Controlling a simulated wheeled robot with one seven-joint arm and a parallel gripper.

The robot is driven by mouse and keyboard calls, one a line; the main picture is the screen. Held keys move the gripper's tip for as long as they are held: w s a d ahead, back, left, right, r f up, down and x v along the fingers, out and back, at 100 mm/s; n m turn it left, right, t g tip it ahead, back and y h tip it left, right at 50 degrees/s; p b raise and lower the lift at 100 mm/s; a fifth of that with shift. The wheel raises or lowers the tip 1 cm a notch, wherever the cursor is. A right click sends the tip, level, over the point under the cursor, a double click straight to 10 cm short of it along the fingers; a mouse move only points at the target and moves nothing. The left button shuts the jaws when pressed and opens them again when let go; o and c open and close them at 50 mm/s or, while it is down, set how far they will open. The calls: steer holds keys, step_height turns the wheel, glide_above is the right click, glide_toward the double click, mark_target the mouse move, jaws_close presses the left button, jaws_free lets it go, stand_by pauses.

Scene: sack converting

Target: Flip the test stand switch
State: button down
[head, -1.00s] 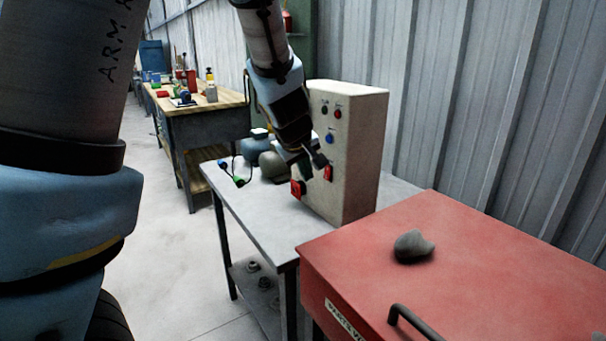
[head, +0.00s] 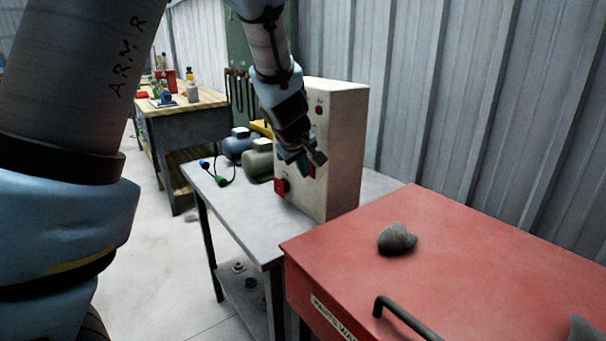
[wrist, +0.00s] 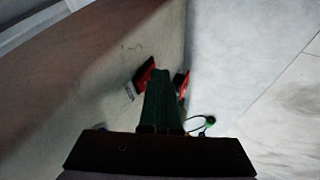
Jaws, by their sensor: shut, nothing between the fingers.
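The test stand (head: 342,150) is a cream upright box on a grey table, its panel facing left. Low on the panel are a red square part (head: 281,187) and a red switch-like part (head: 312,172), partly hidden behind my gripper. I cannot tell which is the switch, or its position. My gripper (head: 309,160) is shut and empty, close in front of the panel. In the wrist view its green fingers (wrist: 162,90) are together, beside a red part (wrist: 144,74) with a pale plate; another red part (wrist: 180,80) shows to the right. Contact cannot be told.
A red cabinet (head: 450,240) with a grey lump (head: 396,238) on it stands at the near right. Blue and olive rounded units (head: 258,160) and a cable (head: 217,172) lie on the grey table (head: 240,215). A workbench (head: 185,110) stands behind; floor at left is clear.

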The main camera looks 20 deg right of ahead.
steer(key=shift+p, duration=0.45)
steer(key=shift+r, duration=0.1)
steer(key=shift+r+p, duration=0.7)
steer(key=shift+p, duration=0.15)
